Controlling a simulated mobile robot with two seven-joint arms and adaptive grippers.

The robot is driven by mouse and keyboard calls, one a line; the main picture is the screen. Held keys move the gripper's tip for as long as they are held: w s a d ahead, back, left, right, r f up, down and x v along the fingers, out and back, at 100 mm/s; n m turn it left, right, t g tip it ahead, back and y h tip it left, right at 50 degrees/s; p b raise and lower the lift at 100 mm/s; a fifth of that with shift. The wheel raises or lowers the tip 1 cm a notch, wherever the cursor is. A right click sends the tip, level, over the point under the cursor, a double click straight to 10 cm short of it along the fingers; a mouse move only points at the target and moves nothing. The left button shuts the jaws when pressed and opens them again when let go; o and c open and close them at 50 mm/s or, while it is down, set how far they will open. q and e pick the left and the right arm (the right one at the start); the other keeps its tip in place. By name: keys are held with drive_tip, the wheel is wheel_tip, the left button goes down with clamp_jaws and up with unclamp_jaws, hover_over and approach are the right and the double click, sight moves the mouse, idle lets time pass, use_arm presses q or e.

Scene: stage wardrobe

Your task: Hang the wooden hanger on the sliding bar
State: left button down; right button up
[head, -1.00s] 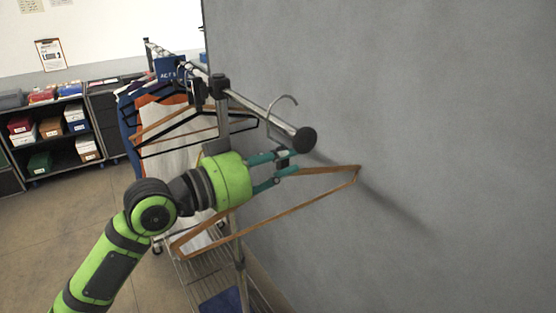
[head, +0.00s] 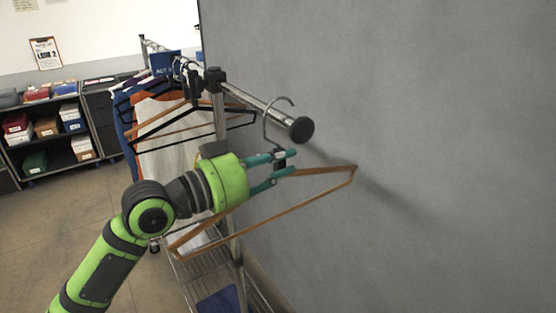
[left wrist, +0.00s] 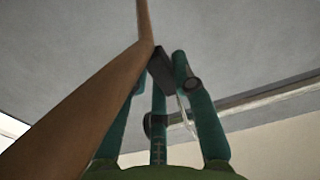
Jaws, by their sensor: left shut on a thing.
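The wooden hanger (head: 315,199) is held by my left gripper (head: 283,165), which is shut on it near its neck, below the bar's free end. Its metal hook (head: 264,123) points up and its curve overlaps the bar in the head view. I cannot tell whether the hook is around the bar or beside it. The sliding bar (head: 250,99) is a metal tube with a round black end cap (head: 301,130). In the left wrist view, the hanger's wooden arm (left wrist: 90,95) crosses the fingers, and the bar (left wrist: 265,103) runs behind them. My right gripper is not in view.
Several black and wooden hangers with clothes (head: 165,125) hang farther along the rack, near a blue sign (head: 165,64). A grey wall (head: 430,130) stands close on the right. A wire shelf (head: 190,270) is below. Shelves with boxes (head: 45,127) stand at the left.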

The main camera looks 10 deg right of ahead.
use_arm(q)
drive_tip(key=shift+f+b, duration=0.55)
drive_tip(key=shift+f, duration=0.3)
drive_tip(key=c, duration=1)
unclamp_jaws()
drive_tip(key=shift+o, duration=0.2)
drive_tip(key=shift+a, duration=0.1)
